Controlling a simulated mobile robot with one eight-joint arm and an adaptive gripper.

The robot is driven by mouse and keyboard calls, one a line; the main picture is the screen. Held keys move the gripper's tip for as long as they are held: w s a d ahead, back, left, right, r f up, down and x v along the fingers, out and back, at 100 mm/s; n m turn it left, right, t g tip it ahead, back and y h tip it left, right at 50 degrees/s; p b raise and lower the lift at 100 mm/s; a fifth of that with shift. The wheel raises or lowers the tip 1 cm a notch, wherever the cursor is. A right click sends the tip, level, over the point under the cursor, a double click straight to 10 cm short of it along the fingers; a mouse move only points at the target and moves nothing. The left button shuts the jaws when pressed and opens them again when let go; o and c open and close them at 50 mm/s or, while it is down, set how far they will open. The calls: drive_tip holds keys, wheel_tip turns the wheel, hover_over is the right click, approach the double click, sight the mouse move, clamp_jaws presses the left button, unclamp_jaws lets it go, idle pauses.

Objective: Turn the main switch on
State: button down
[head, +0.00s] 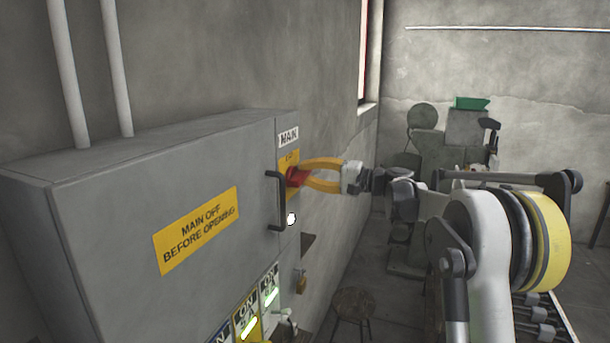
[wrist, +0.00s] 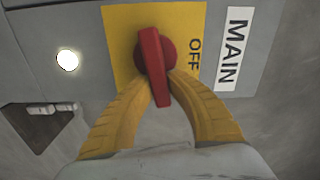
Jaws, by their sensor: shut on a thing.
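The main switch (wrist: 153,62) is a red rotary handle on a yellow plate (wrist: 120,20). It sits under the MAIN label (head: 288,137) on the right part of the grey cabinet. In the head view the red handle (head: 296,176) shows between my fingertips. My gripper (head: 308,176) has yellow fingers, shut on the red handle from either side. In the wrist view my gripper (wrist: 165,88) has its fingertips against the handle, whose narrow end points down the picture, toward my palm. The word OFF (wrist: 194,54) shows beside it. Any other marking on the plate is hidden.
The grey cabinet (head: 120,220) fills the left, with a black door handle (head: 271,202) close to my fingers. A lit white lamp (head: 291,219) sits below the switch. Lit ON switches (head: 248,322) are lower. A stool (head: 353,303) and a green-grey machine (head: 464,130) stand behind.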

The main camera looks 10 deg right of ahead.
drive_tip(key=shift+f+m, duration=0.2)
drive_tip(key=shift+m, duration=0.6)
drive_tip(key=c, duration=1.3)
unclamp_jaws()
drive_tip(key=shift+f, duration=0.1)
drive_tip(key=v, duration=1.2)
